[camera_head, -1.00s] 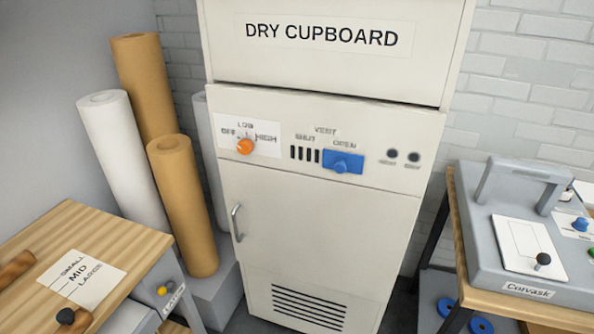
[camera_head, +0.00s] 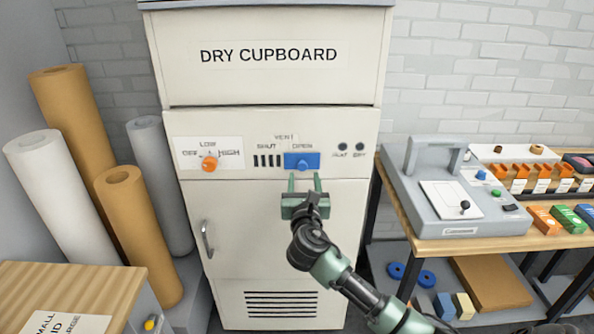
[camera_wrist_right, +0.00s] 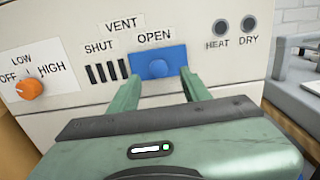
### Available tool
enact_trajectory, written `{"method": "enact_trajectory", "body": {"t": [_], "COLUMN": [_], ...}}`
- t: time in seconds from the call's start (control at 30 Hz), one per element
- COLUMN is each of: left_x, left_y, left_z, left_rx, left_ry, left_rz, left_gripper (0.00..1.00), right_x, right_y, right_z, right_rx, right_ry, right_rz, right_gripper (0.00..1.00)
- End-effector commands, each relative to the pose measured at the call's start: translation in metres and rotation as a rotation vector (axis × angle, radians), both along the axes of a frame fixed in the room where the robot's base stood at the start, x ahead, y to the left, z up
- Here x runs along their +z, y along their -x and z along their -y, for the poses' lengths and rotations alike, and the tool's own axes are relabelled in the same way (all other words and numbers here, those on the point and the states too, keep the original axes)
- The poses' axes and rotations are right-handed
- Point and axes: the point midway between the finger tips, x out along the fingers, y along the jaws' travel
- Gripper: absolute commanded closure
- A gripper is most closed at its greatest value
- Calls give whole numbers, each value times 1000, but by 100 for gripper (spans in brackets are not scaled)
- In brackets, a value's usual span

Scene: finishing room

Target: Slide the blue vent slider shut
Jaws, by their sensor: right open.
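The blue vent slider (camera_head: 302,161) is on the front panel of the dry cupboard (camera_head: 278,230), under the word OPEN. Dark vent slots (camera_head: 267,160) are uncovered to its left, under SHUT. My right gripper (camera_head: 304,180) is open and empty, just below the slider in the head view. My left gripper is not in view.
An orange dial (camera_head: 209,163) sits left of the vent on the same panel. A door handle (camera_head: 207,239) is lower left. A bench with a grey machine (camera_head: 440,190) stands at right, and paper rolls (camera_head: 135,220) stand at left.

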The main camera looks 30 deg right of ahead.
Motion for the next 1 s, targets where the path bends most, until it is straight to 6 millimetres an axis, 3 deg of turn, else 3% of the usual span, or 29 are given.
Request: {"method": "enact_trajectory", "body": {"t": [0.3, 0.67, 0.87, 1.0], "left_x": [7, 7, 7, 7], "left_y": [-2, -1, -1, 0], "left_z": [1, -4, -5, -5], "left_rx": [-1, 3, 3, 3], "left_ry": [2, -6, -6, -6], "left_rz": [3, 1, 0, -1], "left_gripper": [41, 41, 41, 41], "right_x": [0, -1, -1, -1], "right_y": [-39, -45, -44, -44], "right_z": [23, 26, 26, 26], "right_rx": [0, 2, 2, 2], "right_ry": [-3, -4, -5, -5], "right_rz": [-1, -1, 0, 0], "right_gripper": [53, 53, 100, 100]}}
